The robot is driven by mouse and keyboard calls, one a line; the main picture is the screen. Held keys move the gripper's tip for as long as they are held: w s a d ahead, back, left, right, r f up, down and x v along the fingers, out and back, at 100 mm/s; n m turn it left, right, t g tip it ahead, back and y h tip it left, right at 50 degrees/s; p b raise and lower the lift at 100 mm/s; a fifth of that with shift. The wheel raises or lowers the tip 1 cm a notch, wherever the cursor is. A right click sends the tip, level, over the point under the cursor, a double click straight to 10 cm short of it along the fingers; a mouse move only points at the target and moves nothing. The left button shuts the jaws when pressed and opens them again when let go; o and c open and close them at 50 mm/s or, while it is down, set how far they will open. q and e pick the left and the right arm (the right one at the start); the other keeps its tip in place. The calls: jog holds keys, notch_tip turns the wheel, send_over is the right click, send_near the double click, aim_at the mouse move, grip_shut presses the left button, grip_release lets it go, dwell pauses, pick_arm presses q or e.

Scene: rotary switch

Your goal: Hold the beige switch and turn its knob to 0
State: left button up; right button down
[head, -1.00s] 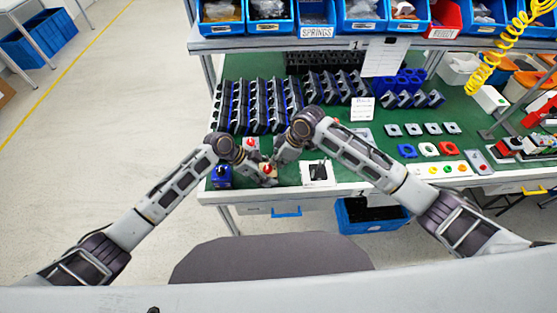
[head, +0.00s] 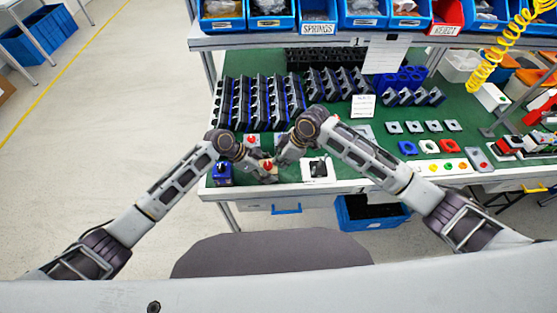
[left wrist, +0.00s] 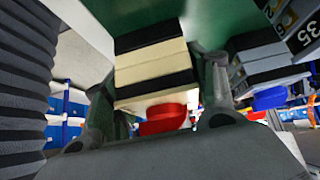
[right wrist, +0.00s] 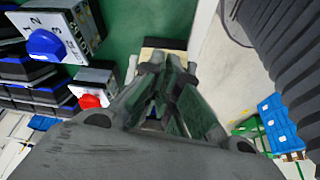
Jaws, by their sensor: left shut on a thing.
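The beige switch (head: 266,176) with a red knob (head: 268,166) is at the front edge of the bench in the head view. In the left wrist view its beige and black body (left wrist: 152,66) sits between the fingers of my left gripper (left wrist: 160,95), with the red knob (left wrist: 165,118) below it. My left gripper (head: 254,172) is shut on the body from the left. My right gripper (head: 280,163) is close to the knob from the right. In the right wrist view its fingers (right wrist: 163,68) are close together in front of a beige surface (right wrist: 163,46). They hide the knob there, and the knob's setting cannot be read.
A blue switch (head: 222,174) stands to the left and a white one with a black knob (head: 318,169) to the right. A white switch with a red knob (head: 252,139) is just behind. Rows of dark switches (head: 258,103) fill the back of the green bench.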

pick_arm(q)
jog(key=shift+a+f, duration=0.1)
pick_arm(e)
jog(key=d+r, duration=0.6)
jog(key=r, duration=0.3)
jog(key=shift+w+d+r, duration=0.25)
jog(key=shift+d, duration=0.15)
pick_arm(q)
jog(key=o, duration=1.1)
jog(key=shift+v, duration=6)
